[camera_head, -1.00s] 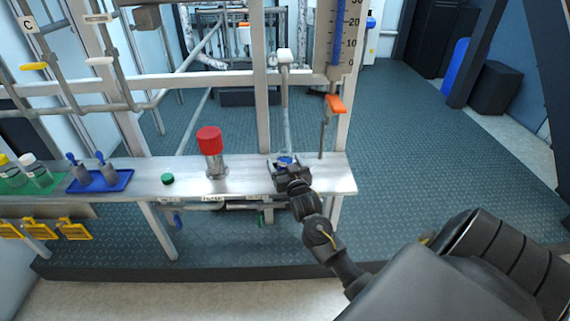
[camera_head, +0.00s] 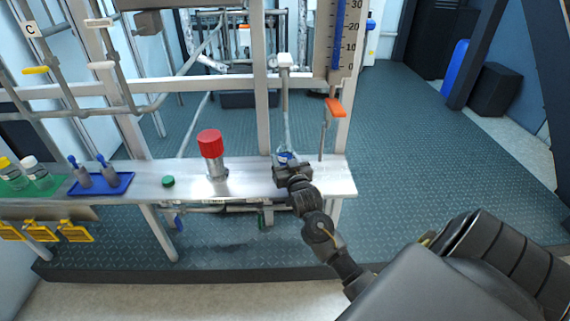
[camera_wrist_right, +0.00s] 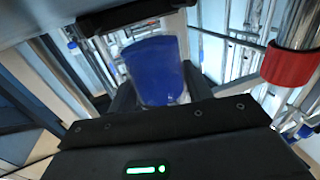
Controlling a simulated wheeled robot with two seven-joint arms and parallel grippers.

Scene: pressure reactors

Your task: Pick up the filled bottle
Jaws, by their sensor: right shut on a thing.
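The filled bottle (camera_head: 285,156) is small, with blue contents, under the outlet tube on the right part of the metal shelf. It shows large and blue in the right wrist view (camera_wrist_right: 156,72), between the dark fingers. My right gripper (camera_head: 287,168) is shut on it from the front. The gripper hides the bottle's lower part, so I cannot tell whether it touches the shelf. My left gripper is not in view.
The metal shelf (camera_head: 245,180) also bears a red-capped cylinder (camera_head: 211,153), a green cap (camera_head: 168,181), a blue tray (camera_head: 118,186) and a green tray with bottles (camera_head: 38,172). An orange valve handle (camera_head: 335,107) and a frame post stand close by the gripper.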

